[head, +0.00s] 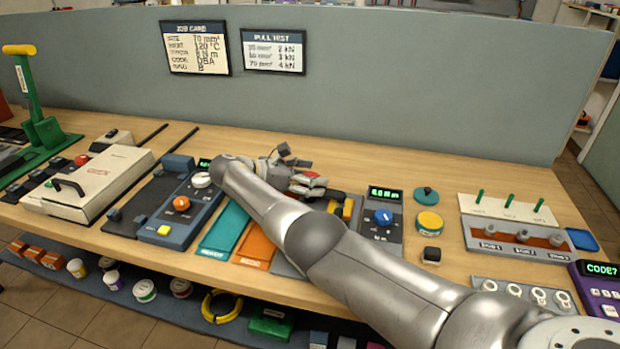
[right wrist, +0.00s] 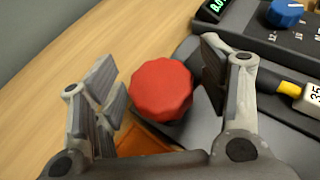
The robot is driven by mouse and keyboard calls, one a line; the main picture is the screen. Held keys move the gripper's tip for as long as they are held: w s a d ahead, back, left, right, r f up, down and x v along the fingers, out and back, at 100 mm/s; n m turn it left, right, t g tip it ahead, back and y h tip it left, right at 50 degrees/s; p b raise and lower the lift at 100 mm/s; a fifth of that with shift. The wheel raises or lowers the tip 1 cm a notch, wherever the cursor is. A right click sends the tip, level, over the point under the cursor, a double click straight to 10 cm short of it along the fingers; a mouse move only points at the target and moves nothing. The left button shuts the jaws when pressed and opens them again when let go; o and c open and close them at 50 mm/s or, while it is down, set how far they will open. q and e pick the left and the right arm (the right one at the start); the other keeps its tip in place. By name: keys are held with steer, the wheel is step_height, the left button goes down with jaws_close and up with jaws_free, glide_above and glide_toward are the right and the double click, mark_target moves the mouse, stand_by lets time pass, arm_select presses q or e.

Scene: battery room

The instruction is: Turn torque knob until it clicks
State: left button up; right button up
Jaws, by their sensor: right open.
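A red scalloped knob (right wrist: 160,90) sits between the two spread fingers of my right gripper (right wrist: 162,78) in the right wrist view. Both fingers stand beside the knob, with a gap on the left; contact on the right cannot be told. In the head view, my right gripper (head: 300,174) is over the middle of the bench, and only bits of red show among its fingers. A blue dial (head: 383,217) is on a dark unit with a green display (head: 384,194), right of the gripper; the dial also shows in the right wrist view (right wrist: 285,13). My left gripper is out of view.
An orange knob (head: 181,203) is on a blue-grey unit at left. Teal (head: 224,229) and orange (head: 255,244) mats lie under my arm. A yellow round tin (head: 429,221) and a rack (head: 510,238) stand at right. Bare wood lies behind the gripper, before a grey partition.

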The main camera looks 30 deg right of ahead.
step_height(320, 180, up, 10)
steer(key=shift+f, duration=0.1)
stand_by(0.4)
